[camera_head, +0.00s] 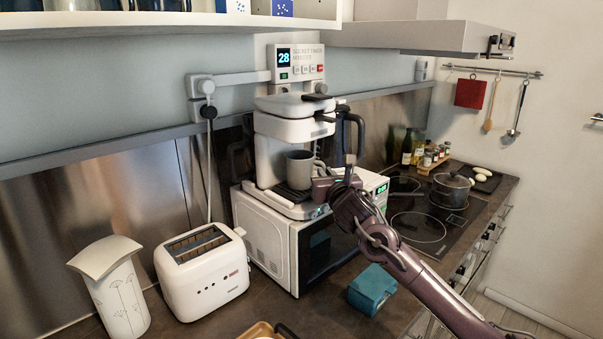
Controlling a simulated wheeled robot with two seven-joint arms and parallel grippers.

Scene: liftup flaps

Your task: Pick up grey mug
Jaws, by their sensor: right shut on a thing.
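The grey mug (299,169) stands upright in the coffee machine (283,128), under its head and on its drip tray. The coffee machine sits on top of a white microwave (265,235). My right gripper (318,182) reaches in from the right at the mug's right side. It is shut on the mug there, though its fingertips are small and partly hidden. The mug appears to rest at the tray's level; I cannot tell whether it touches it. My left gripper is not in view.
A white toaster (203,273) and a white patterned canister (113,290) stand left of the microwave. A teal box (371,289) lies on the counter under my right arm. A pot (451,189) stands on the hob. A shelf (170,24) and a hood (420,38) hang above.

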